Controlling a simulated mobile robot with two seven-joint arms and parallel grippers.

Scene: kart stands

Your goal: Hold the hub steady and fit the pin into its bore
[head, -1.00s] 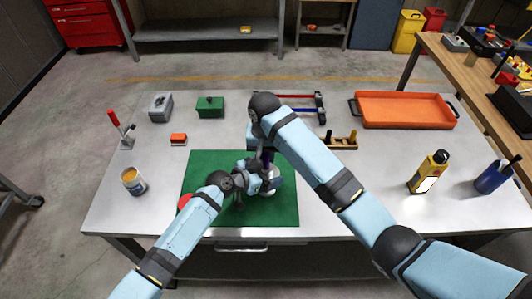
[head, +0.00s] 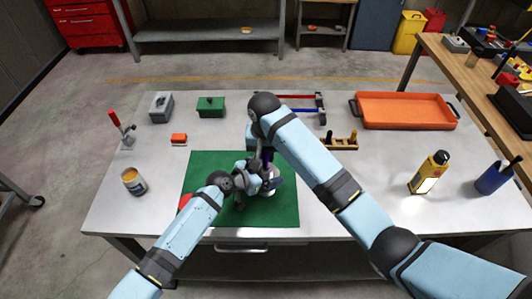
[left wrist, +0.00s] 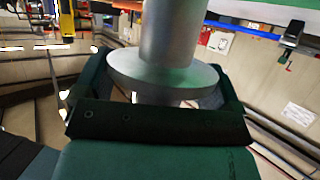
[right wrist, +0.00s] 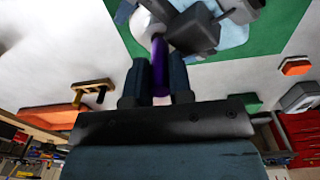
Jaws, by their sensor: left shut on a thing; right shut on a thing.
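The grey hub (left wrist: 165,70), a cylinder with a wide round flange, is between the jaws of my left gripper (left wrist: 165,100), which is shut on it. In the head view the hub (head: 274,181) is over the green mat (head: 212,165), partly covered by my left gripper (head: 262,183). My right gripper (right wrist: 160,75) is shut on the purple pin (right wrist: 160,62), which points toward the hub (right wrist: 143,22). In the head view the pin (head: 266,156) is just above the hub. The bore is hidden, and I cannot tell whether the pin's tip is inside it.
A red item (head: 184,201) lies by the mat's left edge, partly behind my left arm. An orange tray (head: 405,124), a wooden rack (head: 341,142) and a yellow bottle (head: 430,172) are on the right. A tin (head: 134,181) and a green box (head: 210,106) are on the left.

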